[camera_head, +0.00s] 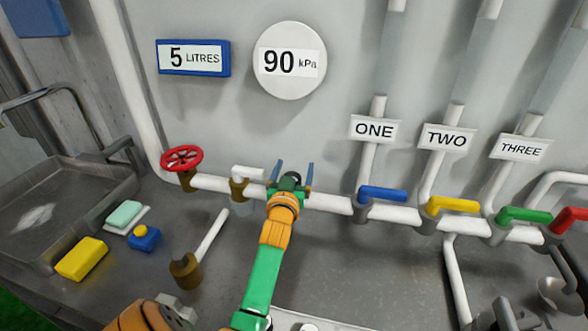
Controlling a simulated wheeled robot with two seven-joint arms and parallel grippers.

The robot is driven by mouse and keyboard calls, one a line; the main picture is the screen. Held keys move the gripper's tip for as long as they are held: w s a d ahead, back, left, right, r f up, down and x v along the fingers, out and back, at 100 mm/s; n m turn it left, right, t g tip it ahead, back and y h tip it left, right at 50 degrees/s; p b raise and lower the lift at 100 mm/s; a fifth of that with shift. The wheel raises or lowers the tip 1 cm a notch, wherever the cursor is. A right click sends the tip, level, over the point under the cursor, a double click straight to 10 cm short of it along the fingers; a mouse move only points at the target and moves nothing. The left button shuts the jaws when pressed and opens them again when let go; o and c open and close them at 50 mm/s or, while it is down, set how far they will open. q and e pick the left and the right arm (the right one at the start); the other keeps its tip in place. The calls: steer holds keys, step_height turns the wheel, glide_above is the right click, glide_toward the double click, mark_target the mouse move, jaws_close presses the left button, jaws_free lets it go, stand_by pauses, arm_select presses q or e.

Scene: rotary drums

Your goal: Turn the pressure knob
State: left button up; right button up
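My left gripper (294,171) is over the white horizontal pipe, near the middle of the view. Its two blue fingers point up toward the wall and stand apart, with nothing clearly held between them. The gripper and its green and orange arm hide a part of the pipe. No knob is labelled as the pressure knob. A red handwheel (182,158) sits on a brass valve on the pipe, left of the gripper. The round white gauge (290,60) on the wall above reads 90 kPa. My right gripper does not show clearly.
Blue (382,194), yellow (453,204), green (525,215) and red (571,218) lever handles line the pipe to the right. A blue sign (194,45) reads 5 LITRES. A sink (118,190), a yellow sponge (82,259) and a brass-based pipe (186,269) stand left.

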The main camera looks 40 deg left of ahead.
arm_select(q)
steer(key=b+v, duration=0.1)
steer(key=v, duration=0.6)
stand_by(0.3)
